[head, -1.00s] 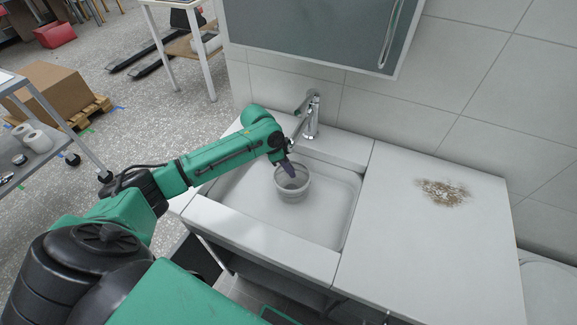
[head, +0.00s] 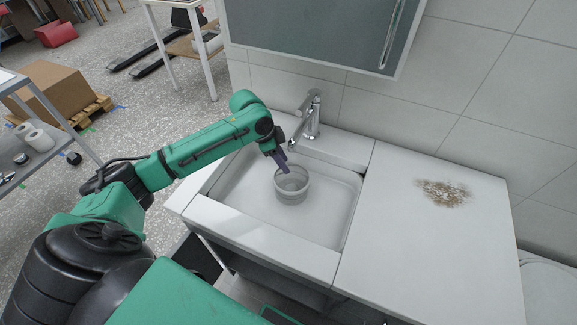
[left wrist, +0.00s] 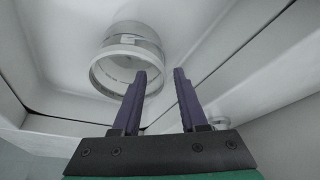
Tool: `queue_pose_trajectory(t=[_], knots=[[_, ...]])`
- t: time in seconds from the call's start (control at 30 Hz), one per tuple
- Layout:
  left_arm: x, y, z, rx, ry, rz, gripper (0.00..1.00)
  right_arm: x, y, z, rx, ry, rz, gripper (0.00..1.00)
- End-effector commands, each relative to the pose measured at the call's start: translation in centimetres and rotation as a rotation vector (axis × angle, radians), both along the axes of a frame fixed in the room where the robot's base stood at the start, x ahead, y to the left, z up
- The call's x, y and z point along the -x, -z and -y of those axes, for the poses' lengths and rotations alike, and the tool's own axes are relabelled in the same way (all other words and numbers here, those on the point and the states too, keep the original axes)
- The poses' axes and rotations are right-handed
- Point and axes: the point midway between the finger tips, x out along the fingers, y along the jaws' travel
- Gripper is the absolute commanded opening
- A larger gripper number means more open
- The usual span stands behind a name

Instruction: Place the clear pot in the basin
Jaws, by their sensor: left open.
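The clear pot (head: 292,186) stands upright on the floor of the white basin (head: 240,204), below the tap. It is a round, see-through cup with an open top. It also shows in the left wrist view (left wrist: 128,48), just beyond the fingers. My left gripper (head: 281,163) is at the pot's rim on its left, far side. In the left wrist view the two purple fingers (left wrist: 160,80) are apart with nothing between them; one finger overlaps the pot's rim in the picture. I cannot tell whether it touches. My right gripper is not in view.
A chrome tap (head: 311,115) stands behind the basin, close to my left gripper. The counter (head: 420,240) to the right is clear apart from a brown stain (head: 443,193). A mirror cabinet (head: 315,30) hangs above on the tiled wall.

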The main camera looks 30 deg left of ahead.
Motion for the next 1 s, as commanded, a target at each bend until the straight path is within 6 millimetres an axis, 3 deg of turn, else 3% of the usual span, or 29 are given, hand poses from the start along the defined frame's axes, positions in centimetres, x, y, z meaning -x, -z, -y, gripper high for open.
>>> queue_pose_trajectory(t=[0.1, 0.27, 0.83, 1.0], knots=[[0.7, -3.1, -1.1, -0.003, 0.000, 0.003, 0.42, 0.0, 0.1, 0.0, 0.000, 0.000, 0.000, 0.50], [1.3, -5.8, -1.9, -0.001, 0.001, 0.000, 0.42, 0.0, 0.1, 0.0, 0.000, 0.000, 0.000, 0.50], [1.5, -6.5, -2.0, 0.000, 0.001, 0.000, 0.42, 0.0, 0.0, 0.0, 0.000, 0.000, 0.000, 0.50], [1.4, -9.5, -2.0, 0.000, 0.001, 0.000, 0.42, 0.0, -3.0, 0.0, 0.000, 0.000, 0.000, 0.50]])
